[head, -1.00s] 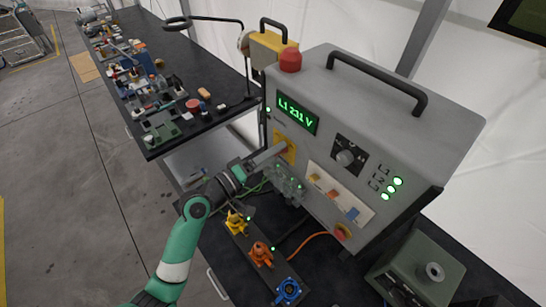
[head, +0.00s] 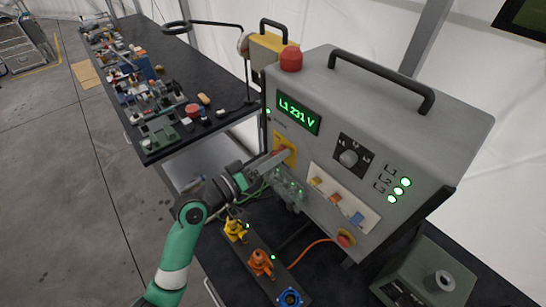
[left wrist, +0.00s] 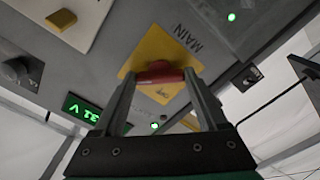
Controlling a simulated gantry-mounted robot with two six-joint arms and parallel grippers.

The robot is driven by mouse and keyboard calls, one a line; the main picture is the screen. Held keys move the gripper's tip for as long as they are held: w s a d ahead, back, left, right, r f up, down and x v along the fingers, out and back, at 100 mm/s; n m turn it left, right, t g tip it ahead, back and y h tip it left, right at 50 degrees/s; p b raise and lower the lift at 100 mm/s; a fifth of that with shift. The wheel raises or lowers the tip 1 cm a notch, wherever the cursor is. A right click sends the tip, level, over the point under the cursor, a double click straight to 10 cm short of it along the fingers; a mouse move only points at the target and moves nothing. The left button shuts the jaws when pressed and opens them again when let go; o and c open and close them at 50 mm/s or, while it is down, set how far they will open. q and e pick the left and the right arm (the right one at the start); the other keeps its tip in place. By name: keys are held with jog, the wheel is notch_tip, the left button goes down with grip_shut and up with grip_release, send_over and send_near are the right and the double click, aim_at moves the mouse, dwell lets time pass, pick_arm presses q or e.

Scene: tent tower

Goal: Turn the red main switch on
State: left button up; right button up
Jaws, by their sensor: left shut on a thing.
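The red main switch (left wrist: 160,77) sits on a yellow plate (left wrist: 158,52) next to the word MAIN in the left wrist view. My left gripper (left wrist: 161,83) is shut on the switch handle, one finger at each side. The small lettering on the plate is hard to read. The cabinet display (head: 299,114) glows green and reads L1 231 V. My right gripper is not in view.
Green lamps (head: 399,190) glow on the cabinet's right. Yellow, orange (head: 260,262) and blue connectors lie below. A cluttered black bench (head: 190,70) is at the back left.

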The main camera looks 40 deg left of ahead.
pick_arm(q)
jog(key=o, duration=1.3)
jog(key=s+p, duration=0.1)
jog(key=s, duration=1)
jog(key=shift+s+a, duration=0.3)
jog(key=shift+a, duration=0.15)
